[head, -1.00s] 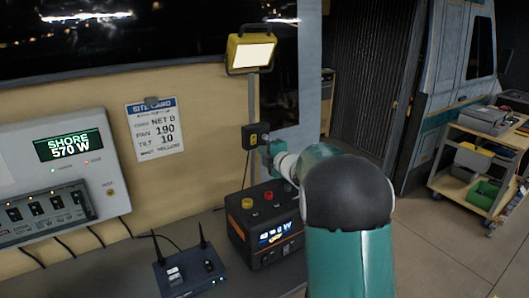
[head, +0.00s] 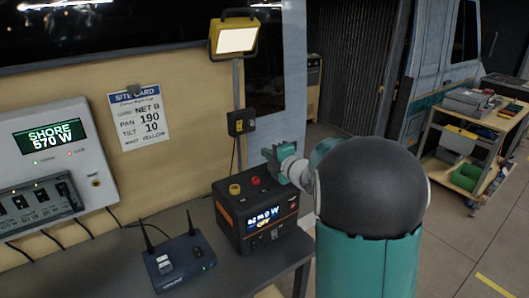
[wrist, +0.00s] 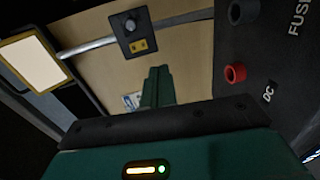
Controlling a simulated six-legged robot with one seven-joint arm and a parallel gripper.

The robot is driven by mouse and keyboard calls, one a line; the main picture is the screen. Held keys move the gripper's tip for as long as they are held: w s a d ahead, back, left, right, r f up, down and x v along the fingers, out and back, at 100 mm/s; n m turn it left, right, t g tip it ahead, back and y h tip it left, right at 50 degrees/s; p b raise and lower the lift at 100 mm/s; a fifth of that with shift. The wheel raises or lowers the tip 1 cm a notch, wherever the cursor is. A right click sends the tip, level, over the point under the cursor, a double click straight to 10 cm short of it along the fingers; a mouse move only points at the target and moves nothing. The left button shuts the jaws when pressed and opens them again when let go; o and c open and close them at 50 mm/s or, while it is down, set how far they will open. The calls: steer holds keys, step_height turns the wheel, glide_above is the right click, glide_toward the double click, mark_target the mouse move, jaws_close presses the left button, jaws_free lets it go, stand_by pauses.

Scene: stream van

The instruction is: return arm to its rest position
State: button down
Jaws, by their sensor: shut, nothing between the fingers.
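My teal gripper (head: 272,158) is at the end of my arm in the head view. It is in the air above the right part of the black power box (head: 256,228) and to the right of the small switch box (head: 241,122) on the lamp post. In the wrist view its teal fingers (wrist: 158,88) are together with nothing between them. The switch box also shows in the wrist view (wrist: 133,33), apart from the fingers. My upper arm covers part of the right side of the head view.
The power box has a yellow and a red knob on top and stands on the dark bench (head: 105,268). A router (head: 178,262) with two antennas stands beside it. A lit lamp (head: 235,37) tops the post. A loaded cart (head: 470,145) is at right, with open floor in front.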

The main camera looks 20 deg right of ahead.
steer(key=shift+s+r, duration=0.1)
steer(key=s+a+r+m+g+h, duration=0.35)
steer(key=s+r+m+h, duration=0.25)
steer(key=s+m, duration=0.55)
steer(key=s+a+f+m+g+y, duration=0.1)
steer(key=s+a+f+m+g, duration=0.1)
steer(key=s, duration=0.6)
steer(key=s+a+f+m+g+y, duration=0.1)
steer(key=s+a+f+m+g, duration=0.1)
steer(key=s+a, duration=0.4)
steer(key=s+a+f+m+g, duration=0.2)
steer(key=s+a+m+g, duration=0.1)
steer(key=s, duration=0.7)
steer(key=shift+a+f+m+y, duration=0.25)
steer(key=shift+a+m+y, duration=0.15)
steer(key=shift+a+m, duration=0.5)
